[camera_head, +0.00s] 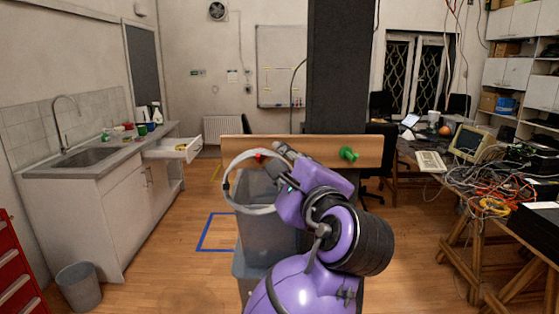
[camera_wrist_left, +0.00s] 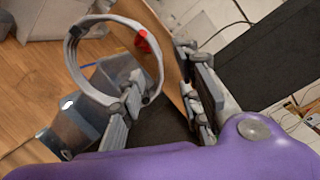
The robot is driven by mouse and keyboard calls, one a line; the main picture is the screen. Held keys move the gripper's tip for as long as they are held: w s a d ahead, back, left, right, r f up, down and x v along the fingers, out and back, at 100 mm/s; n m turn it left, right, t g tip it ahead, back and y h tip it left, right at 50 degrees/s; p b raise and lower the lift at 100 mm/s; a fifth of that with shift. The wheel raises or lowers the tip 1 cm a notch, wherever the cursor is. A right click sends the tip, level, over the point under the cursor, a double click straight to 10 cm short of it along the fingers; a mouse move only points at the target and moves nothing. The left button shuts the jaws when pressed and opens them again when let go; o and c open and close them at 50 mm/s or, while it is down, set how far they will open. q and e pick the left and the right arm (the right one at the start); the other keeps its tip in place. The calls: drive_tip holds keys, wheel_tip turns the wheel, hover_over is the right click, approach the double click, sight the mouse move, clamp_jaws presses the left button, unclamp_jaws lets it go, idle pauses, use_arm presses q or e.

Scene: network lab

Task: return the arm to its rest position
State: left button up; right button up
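One purple arm of mine stands in the middle of the head view, bent up from the bottom edge. My left gripper (camera_head: 284,152) is at its upper end, in front of a wooden board. In the left wrist view the two fingers of the gripper (camera_wrist_left: 167,88) are spread apart, with nothing seen clamped between them. A pale grey loop (camera_head: 229,184) curves out beside the gripper; it also shows in the wrist view (camera_wrist_left: 72,62), near the left finger. I cannot tell what it is fixed to. My right gripper is not in view.
The wooden board (camera_head: 315,143) carries a green knob-like piece (camera_head: 348,154) and a red one (camera_head: 258,156). Grey bins (camera_head: 263,222) stand below it. A sink counter (camera_head: 95,160) with an open drawer (camera_head: 176,149) is left; a cluttered table (camera_head: 462,196) is right.

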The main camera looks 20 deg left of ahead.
use_arm(q)
drive_tip(key=v, duration=0.5)
drive_tip(key=s+a+f+n+g+h, duration=0.2)
drive_tip(key=a+f, duration=0.1)
drive_tip(key=f, duration=0.7)
drive_tip(key=s+a+f+n+g+h, duration=0.1)
drive_tip(key=s+a+f+n+g, duration=0.15)
drive_tip(key=f, duration=0.85)
drive_tip(key=s+a+f+n+g+h, duration=0.2)
drive_tip(key=a+f, duration=0.1)
drive_tip(key=f, duration=0.7)
drive_tip(key=s+a+f+n+g+h, duration=0.25)
drive_tip(key=s+f+n, duration=0.25)
drive_tip(key=s+f, duration=0.7)
drive_tip(key=s+a+f+n+g+h, duration=0.1)
drive_tip(key=s+a+f+n+g, duration=0.15)
drive_tip(key=s+f+n, duration=0.85)
drive_tip(key=w+d+f+m+t+h, duration=0.1)
drive_tip(key=w+d+f+m+t, duration=0.2)
drive_tip(key=d+f+m+t, duration=0.2)
wheel_tip(320, 180, down, 3)
drive_tip(key=shift+r, duration=0.1)
